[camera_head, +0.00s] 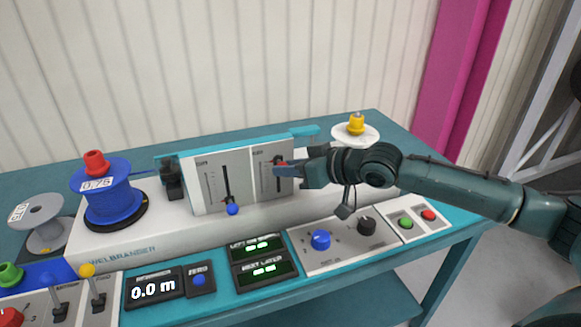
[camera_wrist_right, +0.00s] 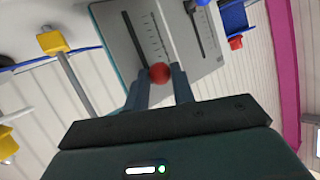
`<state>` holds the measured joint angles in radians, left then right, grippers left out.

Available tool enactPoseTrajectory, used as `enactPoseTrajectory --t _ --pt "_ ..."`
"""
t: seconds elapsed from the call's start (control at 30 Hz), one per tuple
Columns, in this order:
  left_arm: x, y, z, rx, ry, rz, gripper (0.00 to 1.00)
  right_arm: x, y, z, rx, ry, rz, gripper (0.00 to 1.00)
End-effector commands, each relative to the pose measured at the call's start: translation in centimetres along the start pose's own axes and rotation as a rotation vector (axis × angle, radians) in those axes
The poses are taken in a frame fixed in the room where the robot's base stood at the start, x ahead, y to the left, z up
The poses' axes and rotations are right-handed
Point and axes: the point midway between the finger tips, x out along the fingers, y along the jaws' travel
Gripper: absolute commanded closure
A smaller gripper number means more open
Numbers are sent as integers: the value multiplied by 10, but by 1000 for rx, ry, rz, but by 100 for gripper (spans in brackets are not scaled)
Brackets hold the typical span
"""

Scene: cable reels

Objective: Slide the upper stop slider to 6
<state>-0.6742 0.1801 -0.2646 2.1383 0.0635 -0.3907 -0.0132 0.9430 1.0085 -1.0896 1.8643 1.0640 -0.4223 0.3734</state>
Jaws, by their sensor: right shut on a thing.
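The white slider panel (camera_head: 212,180) stands upright on the machine and carries two vertical slots with scales. The right slot's slider has a red ball knob (camera_head: 281,164), high in its slot. The left slot's slider has a blue ball knob (camera_head: 232,210), near the bottom. The labels and scale numbers are too small to read. My right gripper (camera_head: 292,169) reaches in from the right and is shut on the red knob. In the right wrist view the red knob (camera_wrist_right: 159,72) sits between the two fingertips. My left gripper is not in view.
A blue cable reel (camera_head: 107,193) stands left of the panel and a grey reel (camera_head: 42,222) is farther left. A yellow-topped white spool (camera_head: 355,129) is behind my right arm. Below are displays, a blue dial (camera_head: 320,240), a black dial (camera_head: 366,224) and green and red buttons.

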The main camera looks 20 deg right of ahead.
Motion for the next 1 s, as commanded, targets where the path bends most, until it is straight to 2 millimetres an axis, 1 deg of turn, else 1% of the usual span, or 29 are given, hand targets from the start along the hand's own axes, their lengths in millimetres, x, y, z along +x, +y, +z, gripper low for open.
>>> enactPoseTrajectory --t 0.27,0.7,0.97,1.0 --pt "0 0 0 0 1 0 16 1 0 3 1 -1 -1 96" --pt "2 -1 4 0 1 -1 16 8 2 18 2 -2 -1 96" --pt "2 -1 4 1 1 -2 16 8 2 19 1 -1 -1 96" --pt "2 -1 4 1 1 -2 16 8 2 19 1 -1 -1 73"
